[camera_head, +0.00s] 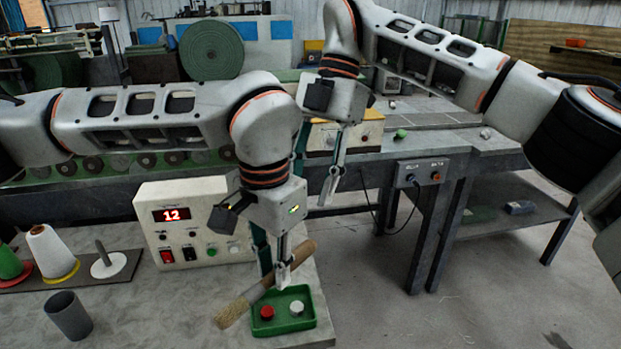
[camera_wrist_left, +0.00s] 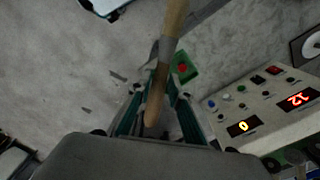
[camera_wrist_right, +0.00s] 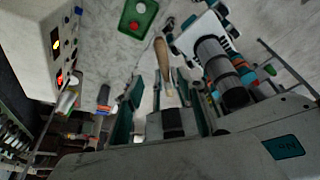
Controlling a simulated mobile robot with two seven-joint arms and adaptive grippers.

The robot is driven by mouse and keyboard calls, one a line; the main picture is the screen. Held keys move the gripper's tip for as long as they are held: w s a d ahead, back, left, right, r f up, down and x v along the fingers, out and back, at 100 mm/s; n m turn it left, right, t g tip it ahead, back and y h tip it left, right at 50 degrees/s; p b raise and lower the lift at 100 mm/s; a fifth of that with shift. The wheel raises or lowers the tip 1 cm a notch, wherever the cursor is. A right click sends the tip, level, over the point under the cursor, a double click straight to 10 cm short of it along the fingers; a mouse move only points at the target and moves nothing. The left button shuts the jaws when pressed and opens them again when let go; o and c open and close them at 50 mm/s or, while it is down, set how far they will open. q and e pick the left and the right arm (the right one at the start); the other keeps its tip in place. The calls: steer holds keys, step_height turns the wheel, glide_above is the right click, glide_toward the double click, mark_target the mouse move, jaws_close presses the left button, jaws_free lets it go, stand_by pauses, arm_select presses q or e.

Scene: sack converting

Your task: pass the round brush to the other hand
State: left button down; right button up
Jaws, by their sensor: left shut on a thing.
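The round brush (camera_head: 246,300) has a wooden handle and pale bristles. My left gripper (camera_head: 280,275) is shut on it above the green tray, and the brush slants with its bristles at lower left and its handle end at upper right. In the left wrist view the brush (camera_wrist_left: 172,30) runs between the fingers. My right gripper (camera_head: 313,188) is open and empty, above and right of the left one, apart from the brush. In the right wrist view the handle (camera_wrist_right: 162,58) shows beyond its spread fingers (camera_wrist_right: 160,90).
The green tray (camera_head: 312,318) holds a red and a white button-like piece. A control box (camera_head: 190,190) showing 12 stands left of my left gripper. A grey cup (camera_head: 68,315) and thread cones (camera_head: 52,250) stand at left. A grey workbench (camera_head: 460,140) stands behind.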

mark_target(294, 250)
steer(key=x, duration=1.1)
steer(key=shift+s+a+f, duration=0.1)
steer(key=shift+f, duration=0.15)
steer(key=shift+c, duration=0.4)
jaws_close()
arm_select(q)
steer(key=c, duration=1.8)
jaws_free()
steer(key=shift+o, duration=0.2)
